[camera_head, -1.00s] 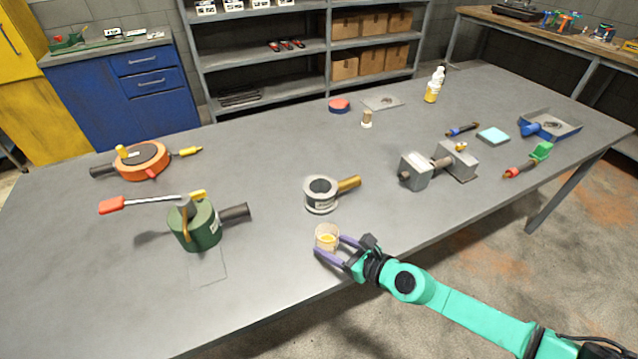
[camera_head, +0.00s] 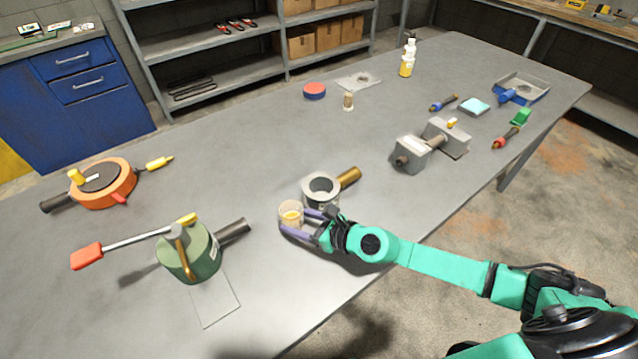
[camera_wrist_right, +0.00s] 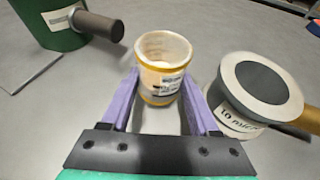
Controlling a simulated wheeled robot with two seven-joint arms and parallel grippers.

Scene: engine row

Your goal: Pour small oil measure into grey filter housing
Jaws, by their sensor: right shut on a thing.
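The small oil measure (camera_head: 291,213) is a clear cup with yellow oil inside. My right gripper (camera_head: 296,222) is shut on it, one purple finger on each side. It appears upright. The right wrist view also shows the measure (camera_wrist_right: 162,62), with a printed label, between the fingers (camera_wrist_right: 158,95). In the wrist view the housing (camera_wrist_right: 258,90) is right of the gripper, apart from the measure. My left gripper is out of view.
A green housing (camera_head: 190,252) with a red-handled wrench (camera_head: 125,245) stands left of the measure, and an orange one (camera_head: 103,185) lies farther left. Grey metal blocks (camera_head: 411,152) are to the right.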

